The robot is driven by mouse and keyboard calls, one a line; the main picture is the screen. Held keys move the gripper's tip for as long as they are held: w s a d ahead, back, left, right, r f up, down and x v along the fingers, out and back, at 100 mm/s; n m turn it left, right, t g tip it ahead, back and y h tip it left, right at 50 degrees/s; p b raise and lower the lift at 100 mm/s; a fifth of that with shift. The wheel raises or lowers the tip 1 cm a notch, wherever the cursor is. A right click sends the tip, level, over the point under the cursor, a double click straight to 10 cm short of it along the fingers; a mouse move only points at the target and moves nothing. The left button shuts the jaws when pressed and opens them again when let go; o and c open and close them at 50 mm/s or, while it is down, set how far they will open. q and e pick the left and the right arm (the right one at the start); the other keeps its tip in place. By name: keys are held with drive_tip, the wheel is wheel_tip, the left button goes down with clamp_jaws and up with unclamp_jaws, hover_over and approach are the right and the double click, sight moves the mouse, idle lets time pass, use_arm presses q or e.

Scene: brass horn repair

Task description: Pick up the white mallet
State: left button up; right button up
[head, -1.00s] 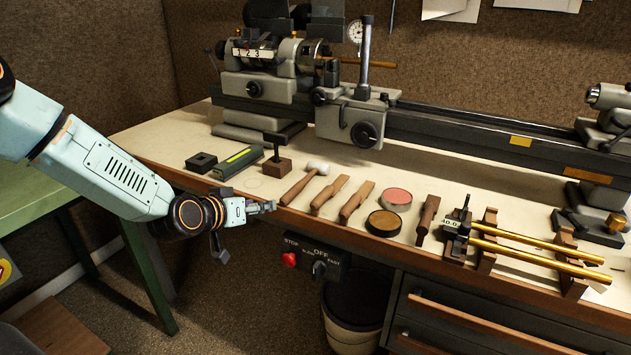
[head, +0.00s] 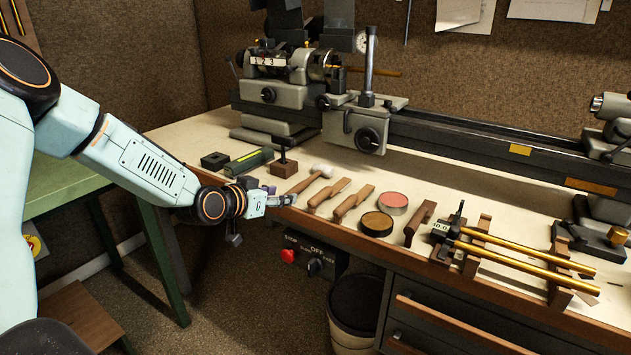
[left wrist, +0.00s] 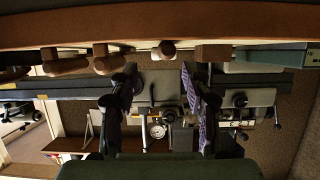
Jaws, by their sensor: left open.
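The white mallet (head: 321,170) lies on the bench, its pale head toward the back and its wooden handle pointing to the front left. My left gripper (head: 286,199) is at the bench's front edge, just short of the handle's near end. It looks empty. In the left wrist view, which appears upside down, the two fingers of my left gripper (left wrist: 162,92) stand wide apart. The mallet's round pale head (left wrist: 167,48) shows there above the gap between them, with a clear space from both fingers. My right gripper is out of view.
Wooden tools (head: 328,192) lie close right of the mallet. Round tins (head: 376,224) sit further right. A lathe (head: 360,120) fills the back. Switches (head: 314,267) are under the front edge.

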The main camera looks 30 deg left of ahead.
sight(293, 189)
use_arm(q)
drive_tip(key=w, duration=0.1)
drive_tip(key=w+f+b, duration=0.1)
drive_tip(key=shift+w+a+f, duration=0.2)
drive_tip(key=shift+w+a, duration=0.1)
drive_tip(key=shift+a, duration=0.05)
drive_tip(key=x, duration=0.1)
drive_tip(key=b+x, duration=0.1)
drive_tip(key=x, duration=0.1)
drive_tip(key=b+x, duration=0.1)
drive_tip(key=shift+w+a+r, duration=0.1)
drive_tip(key=shift+w+r, duration=0.15)
drive_tip(key=shift+w, duration=0.05)
drive_tip(key=shift+s+d+r, duration=0.15)
drive_tip(key=shift+d+r, duration=0.05)
drive_tip(key=shift+r, duration=0.1)
drive_tip(key=shift+c, duration=0.2)
drive_tip(key=shift+a+f, duration=0.15)
drive_tip(key=shift+f, duration=0.05)
drive_tip(key=c, duration=0.5)
drive_tip(key=shift+r, duration=0.15)
drive_tip(key=c, duration=0.4)
clamp_jaws()
